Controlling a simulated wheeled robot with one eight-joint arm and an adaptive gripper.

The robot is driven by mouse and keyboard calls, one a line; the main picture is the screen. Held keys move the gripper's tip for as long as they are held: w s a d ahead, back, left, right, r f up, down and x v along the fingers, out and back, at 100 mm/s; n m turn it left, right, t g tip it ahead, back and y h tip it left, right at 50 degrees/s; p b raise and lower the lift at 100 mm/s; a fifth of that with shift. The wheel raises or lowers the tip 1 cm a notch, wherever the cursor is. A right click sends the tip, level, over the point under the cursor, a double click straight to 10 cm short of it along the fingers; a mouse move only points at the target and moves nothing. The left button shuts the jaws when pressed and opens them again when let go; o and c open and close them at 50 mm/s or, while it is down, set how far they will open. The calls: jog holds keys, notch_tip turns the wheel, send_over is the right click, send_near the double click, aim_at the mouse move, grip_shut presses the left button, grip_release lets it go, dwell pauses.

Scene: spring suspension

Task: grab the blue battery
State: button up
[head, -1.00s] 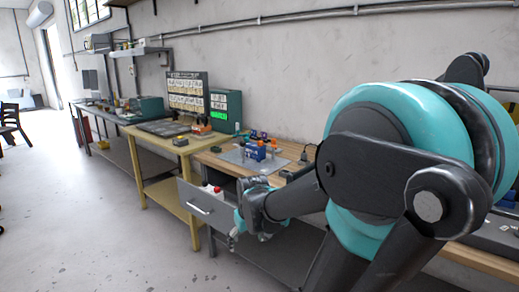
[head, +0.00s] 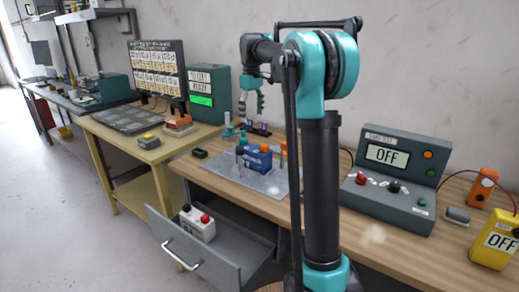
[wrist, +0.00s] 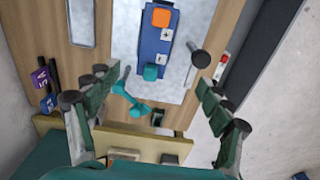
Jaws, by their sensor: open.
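The blue battery (head: 257,158) sits on a grey metal plate (head: 227,165) on the wooden bench, with an orange piece and dark posts beside it. In the wrist view the blue battery (wrist: 152,55) lies ahead between my fingers, with an orange piece (wrist: 161,17) at its far end and a teal piece (wrist: 150,72) at its near end. My gripper (head: 252,104) is open and empty, raised above the bench behind the battery. In the wrist view my gripper (wrist: 152,82) has its fingers spread wide to both sides, apart from the battery.
An open drawer (head: 178,247) below the bench holds a white block (head: 198,226) with red and black knobs. A load tester (head: 390,180) reading OFF stands right of my arm, with a yellow meter (head: 496,240) beyond.

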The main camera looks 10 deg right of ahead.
jog(key=w, duration=0.1)
send_near(254, 148)
jog(key=f, duration=0.5)
jog(key=shift+w+a+f, duration=0.2)
jog(key=shift+w+f, duration=0.1)
jog(key=shift+w, duration=0.1)
jog(key=shift+s+d+f, duration=0.1)
jog(key=shift+s+f, duration=0.05)
jog(key=shift+f, duration=1.25)
jog(key=shift+s+d+f, duration=0.1)
jog(key=shift+s+f, duration=0.05)
jog(key=shift+f, duration=1.25)
jog(key=shift+c, duration=0.3)
grip_shut()
